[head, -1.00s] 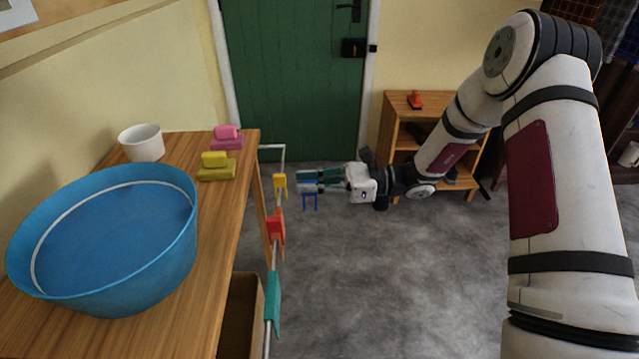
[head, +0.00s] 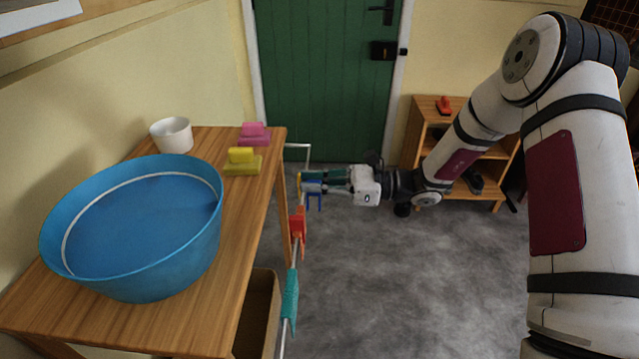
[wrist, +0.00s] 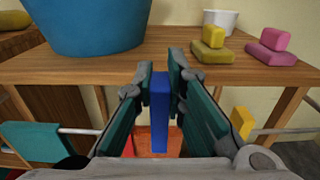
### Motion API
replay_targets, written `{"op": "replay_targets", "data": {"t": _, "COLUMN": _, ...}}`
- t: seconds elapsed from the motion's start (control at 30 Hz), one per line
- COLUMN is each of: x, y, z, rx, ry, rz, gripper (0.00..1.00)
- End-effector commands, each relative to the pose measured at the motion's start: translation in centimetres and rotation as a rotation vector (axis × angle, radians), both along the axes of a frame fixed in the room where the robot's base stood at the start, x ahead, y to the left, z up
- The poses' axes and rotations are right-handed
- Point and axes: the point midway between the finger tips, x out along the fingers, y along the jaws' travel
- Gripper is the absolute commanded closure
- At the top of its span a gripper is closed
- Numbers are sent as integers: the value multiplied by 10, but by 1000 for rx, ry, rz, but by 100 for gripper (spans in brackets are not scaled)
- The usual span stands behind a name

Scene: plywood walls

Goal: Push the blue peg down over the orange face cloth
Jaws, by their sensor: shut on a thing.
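My gripper (head: 312,182) is shut on the blue peg (head: 314,202) at the rail beside the table. In the wrist view the blue peg (wrist: 159,108) stands upright between the two teal fingers (wrist: 160,85). The orange face cloth (head: 298,232) hangs on the rail, seen nearly edge-on in the head view. In the wrist view part of the orange cloth (wrist: 160,142) shows below and behind the peg. I cannot tell whether the peg touches the cloth.
The metal rail (wrist: 290,131) carries a yellow peg (wrist: 241,122) close to my gripper and a teal cloth (head: 290,296). The wooden table (head: 248,215) holds a blue tub (head: 130,270), a white pot (head: 172,136) and soap-like blocks. Open floor lies right of the rail.

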Motion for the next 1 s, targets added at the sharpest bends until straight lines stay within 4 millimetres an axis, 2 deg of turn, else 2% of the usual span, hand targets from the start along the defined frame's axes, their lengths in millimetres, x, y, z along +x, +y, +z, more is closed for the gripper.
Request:
{"op": "replay_targets", "data": {"t": 0.73, "x": 1, "y": 34, "z": 0, "rx": 0, "ry": 0, "rz": 2, "gripper": 100}}
{"op": "replay_targets", "data": {"t": 1.0, "x": 1, "y": 34, "z": -14, "rx": 0, "ry": 2, "rz": 0, "gripper": 100}}
